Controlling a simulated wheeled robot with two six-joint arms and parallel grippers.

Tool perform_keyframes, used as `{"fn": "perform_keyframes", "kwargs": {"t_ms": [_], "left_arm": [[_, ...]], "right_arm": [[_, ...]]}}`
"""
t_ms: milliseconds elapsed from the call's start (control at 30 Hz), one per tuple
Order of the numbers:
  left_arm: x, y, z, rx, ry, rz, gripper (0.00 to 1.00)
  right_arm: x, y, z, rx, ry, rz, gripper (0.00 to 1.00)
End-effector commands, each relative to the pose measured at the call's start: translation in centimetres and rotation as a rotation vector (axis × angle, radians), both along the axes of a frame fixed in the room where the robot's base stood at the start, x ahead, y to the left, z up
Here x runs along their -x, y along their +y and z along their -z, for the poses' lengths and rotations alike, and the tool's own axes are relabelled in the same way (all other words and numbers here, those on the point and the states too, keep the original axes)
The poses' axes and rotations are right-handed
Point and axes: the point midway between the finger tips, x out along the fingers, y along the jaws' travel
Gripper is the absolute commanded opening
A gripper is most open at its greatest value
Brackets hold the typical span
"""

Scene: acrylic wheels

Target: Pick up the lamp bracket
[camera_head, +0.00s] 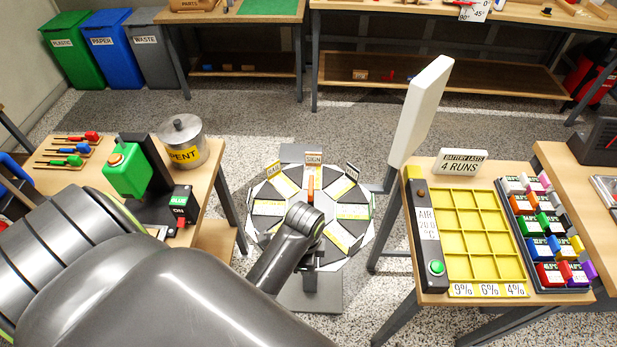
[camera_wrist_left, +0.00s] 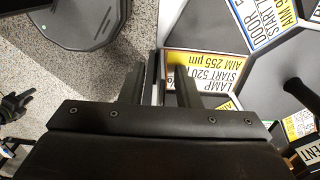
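A dark round wheel (camera_head: 268,207) with white-and-yellow labels stands in the middle of the head view. A label reading LAMP (camera_wrist_left: 205,65) lies on it in the left wrist view, just beyond my left gripper (camera_wrist_left: 160,75). The gripper's two fingers are apart, one beside the label's edge and one over it. A thin pale upright edge shows between them; I cannot tell whether it is the lamp bracket. In the head view my left arm's end covers the near middle of the wheel. An orange upright piece (camera_head: 311,184) stands behind it. My right gripper is not seen.
A table on the left holds a SPENT pot (camera_head: 182,143) and a green device (camera_head: 127,168). A table on the right has a yellow grid tray (camera_head: 468,212) and colored blocks. A tall white panel (camera_head: 421,108) rises right of the wheel.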

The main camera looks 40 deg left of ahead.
Motion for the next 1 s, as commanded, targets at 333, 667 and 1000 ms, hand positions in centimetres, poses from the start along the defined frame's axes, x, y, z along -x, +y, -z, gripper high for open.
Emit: {"fn": "perform_keyframes", "kwargs": {"t_ms": [333,667,1000], "left_arm": [[0.00,0.00,0.00,-0.001,-0.001,0.000,0.17],[-0.01,0.01,0.00,-0.001,-0.001,0.000,0.00],[-0.14,0.00,-0.67,0.000,-0.004,0.000,0.00]], "right_arm": [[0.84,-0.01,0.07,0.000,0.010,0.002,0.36],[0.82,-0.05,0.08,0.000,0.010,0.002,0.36],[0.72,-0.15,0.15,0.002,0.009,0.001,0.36]]}}
